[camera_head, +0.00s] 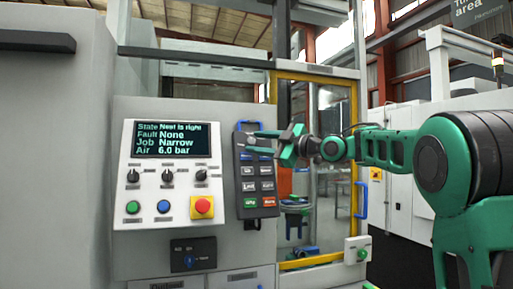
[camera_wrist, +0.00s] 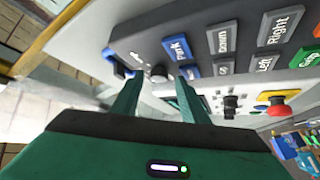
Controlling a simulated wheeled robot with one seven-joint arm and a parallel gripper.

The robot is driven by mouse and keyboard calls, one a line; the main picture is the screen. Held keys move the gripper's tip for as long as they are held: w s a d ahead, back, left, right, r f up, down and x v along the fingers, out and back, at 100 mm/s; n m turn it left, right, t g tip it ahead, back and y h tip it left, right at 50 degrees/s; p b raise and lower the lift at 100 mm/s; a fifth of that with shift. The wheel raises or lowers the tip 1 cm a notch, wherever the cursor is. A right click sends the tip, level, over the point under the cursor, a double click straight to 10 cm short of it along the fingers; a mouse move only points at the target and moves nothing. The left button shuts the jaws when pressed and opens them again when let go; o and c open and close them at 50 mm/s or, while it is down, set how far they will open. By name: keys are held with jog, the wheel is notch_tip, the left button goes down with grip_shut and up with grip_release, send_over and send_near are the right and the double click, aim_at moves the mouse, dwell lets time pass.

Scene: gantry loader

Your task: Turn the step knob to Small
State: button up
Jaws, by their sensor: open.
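A dark grey hand panel (camera_head: 245,183) with labelled buttons hangs right of the control cabinet's display. My gripper (camera_head: 258,142) is at the upper part of the panel and hides the knob in the head view. In the wrist view, my gripper (camera_wrist: 157,82) is open, its fingers on either side of the knob; contact cannot be told.
A white control plate (camera_head: 167,205) carries several black selectors, green and blue buttons and a red emergency stop (camera_head: 203,207). The display (camera_head: 172,139) reads "Next is right", fault None, job Narrow, air 6.0 bar. A yellow-framed door (camera_head: 313,75) stands right of the panel.

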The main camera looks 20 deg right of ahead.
jog(key=v, duration=1)
jog(key=shift+d, duration=0.15)
jog(key=shift+f, duration=0.1)
